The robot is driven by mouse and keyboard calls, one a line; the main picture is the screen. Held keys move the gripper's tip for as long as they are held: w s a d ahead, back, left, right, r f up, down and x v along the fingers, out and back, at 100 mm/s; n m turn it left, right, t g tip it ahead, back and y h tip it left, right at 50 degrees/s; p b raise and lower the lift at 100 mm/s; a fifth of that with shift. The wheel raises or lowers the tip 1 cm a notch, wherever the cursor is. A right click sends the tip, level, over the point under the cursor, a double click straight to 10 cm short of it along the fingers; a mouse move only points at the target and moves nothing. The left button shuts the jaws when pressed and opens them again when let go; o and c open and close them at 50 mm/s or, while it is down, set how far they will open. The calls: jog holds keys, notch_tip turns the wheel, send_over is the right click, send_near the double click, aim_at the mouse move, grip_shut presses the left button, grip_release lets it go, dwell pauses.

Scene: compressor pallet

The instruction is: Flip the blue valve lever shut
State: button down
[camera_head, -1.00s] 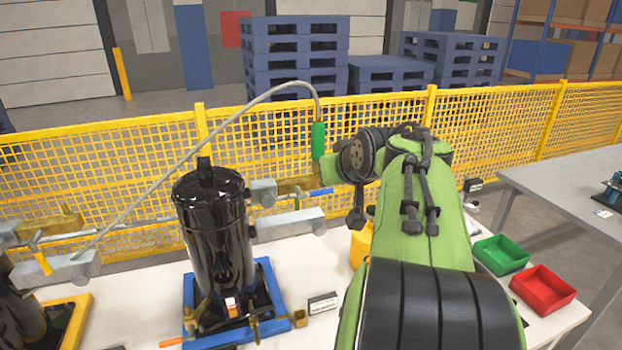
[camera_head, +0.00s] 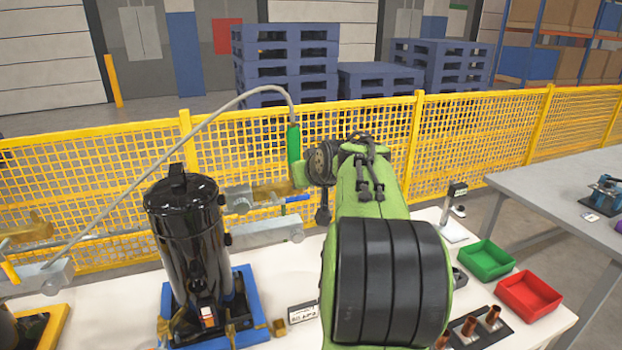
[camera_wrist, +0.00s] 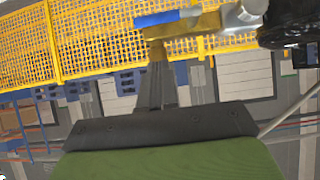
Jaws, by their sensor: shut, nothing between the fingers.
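The blue valve lever (camera_head: 297,198) shows in the head view at the right end of a brass valve body (camera_head: 268,192), roughly in line with the pipe. It also shows at the top of the wrist view (camera_wrist: 168,18), lying across the picture, with the grey metal fitting (camera_wrist: 238,18) to its right. My gripper (camera_wrist: 155,52) is shut and empty, its tips just below the lever in the wrist view. I cannot tell whether they touch it. In the head view my gripper is mostly hidden by my wrist and arm.
A black tank (camera_head: 190,235) stands on a blue base left of my arm. A grey hose (camera_head: 150,165) arches over it to a green sleeve (camera_head: 293,145) beside my wrist. Green (camera_head: 486,260) and red (camera_head: 528,297) trays sit at right. A yellow mesh fence (camera_head: 450,135) runs behind.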

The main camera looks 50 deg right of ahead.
notch_tip(320, 180, down, 6)
jog(key=w+d+b, duration=0.1)
jog(key=w, duration=0.1)
jog(key=shift+w+d+r, duration=0.25)
jog(key=shift+w, duration=0.1)
jog(key=shift+w, duration=0.1)
